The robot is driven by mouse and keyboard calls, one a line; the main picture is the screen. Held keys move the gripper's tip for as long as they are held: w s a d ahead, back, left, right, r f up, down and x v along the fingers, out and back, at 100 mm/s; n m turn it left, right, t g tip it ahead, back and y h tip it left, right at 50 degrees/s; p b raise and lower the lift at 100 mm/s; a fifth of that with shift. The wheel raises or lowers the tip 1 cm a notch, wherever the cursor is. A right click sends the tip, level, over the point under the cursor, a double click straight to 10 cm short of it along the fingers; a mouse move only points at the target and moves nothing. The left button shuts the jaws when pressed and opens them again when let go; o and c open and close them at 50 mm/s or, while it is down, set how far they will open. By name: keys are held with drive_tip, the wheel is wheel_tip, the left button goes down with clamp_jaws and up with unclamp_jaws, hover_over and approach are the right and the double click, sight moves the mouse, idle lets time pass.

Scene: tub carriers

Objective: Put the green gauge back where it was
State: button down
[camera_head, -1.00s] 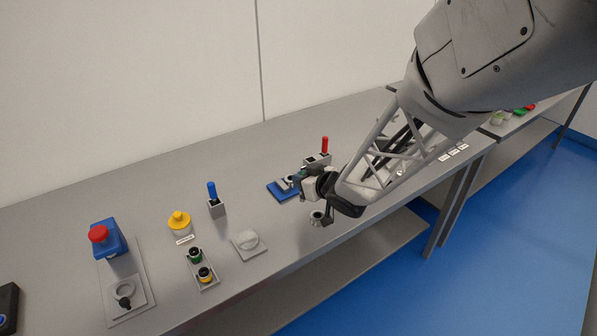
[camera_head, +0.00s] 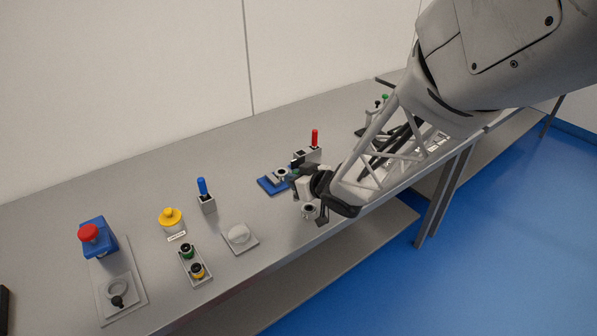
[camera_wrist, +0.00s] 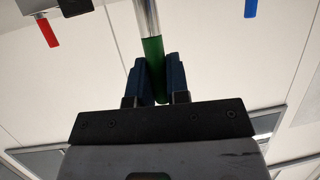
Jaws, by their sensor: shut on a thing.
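My gripper (camera_wrist: 157,82) is shut on the green handle of the gauge (camera_wrist: 153,60) in the wrist view. A bright metal shaft runs on from the handle toward the top edge of that picture. In the head view my gripper (camera_head: 298,178) is above the middle of the bench, near a blue pad (camera_head: 268,186) and a grey block with a red handle (camera_head: 315,138). The held gauge is too small and too covered to make out there. A blue handle (camera_head: 202,187) stands in a small grey block to the left.
A small metal ring piece (camera_head: 308,211) is near the bench's front edge, close under my gripper. Leftward are a white dome on a plate (camera_head: 239,234), a tray with green and yellow knobs (camera_head: 196,267), a yellow knob (camera_head: 171,217) and a red-buttoned blue box (camera_head: 98,236).

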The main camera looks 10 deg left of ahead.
drive_tip(key=shift+w+r, duration=0.1)
drive_tip(key=shift+w, duration=0.05)
drive_tip(key=shift+w+r+m+t+h, duration=0.85)
drive_tip(key=shift+w+r+m+h, duration=1.3)
drive_tip(key=shift+w, duration=2)
drive_tip(key=shift+w+r+m+t+h, duration=0.8)
drive_tip(key=shift+w+r+m+h, duration=1.3)
drive_tip(key=shift+w, duration=2.1)
drive_tip(key=shift+w+r+m+t+h, duration=0.85)
drive_tip(key=shift+w+r+m+h, duration=1.25)
drive_tip(key=shift+w, duration=2.05)
wheel_tip(320, 180, down, 8)
drive_tip(key=a+m+g+h, duration=0.2)
drive_tip(key=m+g+h, duration=0.4)
drive_tip(key=m+h, duration=0.3)
drive_tip(key=shift+w+a+f+m+h, duration=0.15)
drive_tip(key=shift+w+a+m+h, duration=0.05)
drive_tip(key=shift+w+m+h, duration=0.15)
